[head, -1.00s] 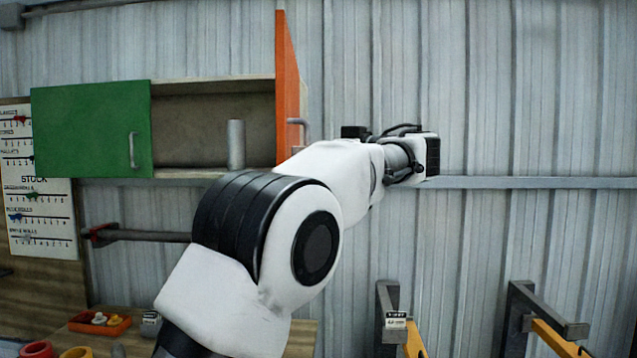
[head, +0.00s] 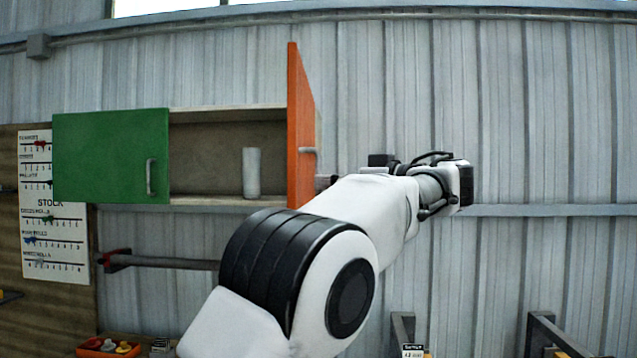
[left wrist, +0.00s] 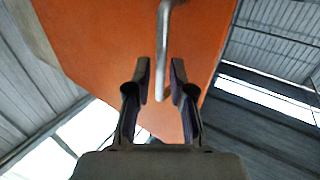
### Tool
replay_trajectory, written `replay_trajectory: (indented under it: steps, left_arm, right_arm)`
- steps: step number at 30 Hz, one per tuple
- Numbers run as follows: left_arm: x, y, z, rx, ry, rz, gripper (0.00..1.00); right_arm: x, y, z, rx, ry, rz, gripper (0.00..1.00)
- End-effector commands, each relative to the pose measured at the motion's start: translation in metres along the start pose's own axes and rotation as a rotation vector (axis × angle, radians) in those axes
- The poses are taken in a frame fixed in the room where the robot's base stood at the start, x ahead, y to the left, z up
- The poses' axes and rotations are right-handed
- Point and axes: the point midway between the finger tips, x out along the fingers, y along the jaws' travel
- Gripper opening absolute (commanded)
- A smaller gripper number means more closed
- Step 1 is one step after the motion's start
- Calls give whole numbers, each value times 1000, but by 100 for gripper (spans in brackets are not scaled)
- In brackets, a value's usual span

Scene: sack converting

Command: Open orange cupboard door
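The orange cupboard door (head: 299,130) stands swung out from the wall cupboard, nearly edge-on in the head view, and the cupboard's inside shows beside it. Its grey bar handle (head: 308,150) sticks out on the right of the door. In the left wrist view the orange panel fills the upper middle. The handle (left wrist: 163,45) reaches down between the two fingers of my left gripper (left wrist: 160,68), which stand apart with gaps beside the bar. My right gripper is not in view.
The cupboard (head: 215,150) holds a pale cylinder (head: 251,172). A green door (head: 110,155) covers its left part. A stock board (head: 52,215) hangs at the left, and a grey bar (head: 165,262) runs below the cupboard.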

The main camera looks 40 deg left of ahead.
Motion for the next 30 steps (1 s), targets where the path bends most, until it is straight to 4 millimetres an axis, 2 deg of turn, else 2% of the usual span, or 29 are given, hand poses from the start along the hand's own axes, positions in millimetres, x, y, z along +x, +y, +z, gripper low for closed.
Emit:
replay_trajectory:
  steps: [1, 6, 11, 27, 29, 30]
  left_arm:
    - [-14, 0, -1, -1, 3, 3, 22]
    - [-57, 0, 0, -2, 2, 2, 22]
    - [-81, -1, -1, -2, 0, 1, 22]
    - [-85, -1, 0, 0, -1, 0, 22]
    - [-85, 3, 8, 12, -1, 0, 22]
    - [-84, 9, 18, 29, -2, -1, 22]
  right_arm:
    - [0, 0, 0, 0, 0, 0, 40]
    - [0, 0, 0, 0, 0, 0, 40]
    - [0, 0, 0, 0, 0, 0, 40]
    - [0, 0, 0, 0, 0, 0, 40]
    - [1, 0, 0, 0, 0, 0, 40]
    - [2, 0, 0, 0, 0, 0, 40]
